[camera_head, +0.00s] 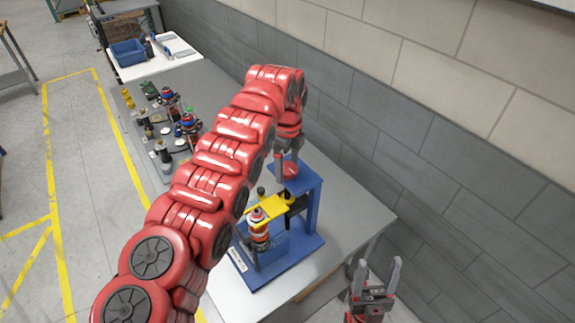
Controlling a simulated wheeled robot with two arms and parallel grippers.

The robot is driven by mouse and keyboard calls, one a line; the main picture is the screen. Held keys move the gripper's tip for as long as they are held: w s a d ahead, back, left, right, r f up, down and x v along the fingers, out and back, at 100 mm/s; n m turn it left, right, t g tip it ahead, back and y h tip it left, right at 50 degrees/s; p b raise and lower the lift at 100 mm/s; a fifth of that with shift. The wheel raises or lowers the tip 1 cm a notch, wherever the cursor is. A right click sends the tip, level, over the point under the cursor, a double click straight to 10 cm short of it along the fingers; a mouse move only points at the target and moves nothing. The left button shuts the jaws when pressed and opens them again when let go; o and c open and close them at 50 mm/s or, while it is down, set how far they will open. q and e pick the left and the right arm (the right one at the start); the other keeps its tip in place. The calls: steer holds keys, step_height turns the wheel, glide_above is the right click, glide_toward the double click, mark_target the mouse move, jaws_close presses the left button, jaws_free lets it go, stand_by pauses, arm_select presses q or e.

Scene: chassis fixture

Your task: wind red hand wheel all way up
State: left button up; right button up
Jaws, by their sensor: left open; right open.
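The blue chassis fixture (313,206) stands on the grey bench. The red hand wheel (290,169) shows as a small red disc at the top of its post. My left arm crosses the view from the lower left and bends down over the post. My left gripper (286,160) points down at the hand wheel, its fingers beside or around it; I cannot tell whether they touch it. A yellow arm (263,209) on the fixture lies over a red, white and orange spring strut (258,228). My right gripper (377,275) is open and empty, pointing up past the bench's right end.
Several struts and small parts stand on a dark grey board (126,108) at the left of the bench. A blue bin (128,52) sits on a white table behind. A grey block wall (400,140) runs along the bench's right side. Bare bench top lies right of the fixture.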

arm_select(q)
steer(key=m, duration=0.6)
steer(key=shift+m, duration=0.4)
steer(key=m, duration=0.6)
steer(key=shift+c, duration=0.3)
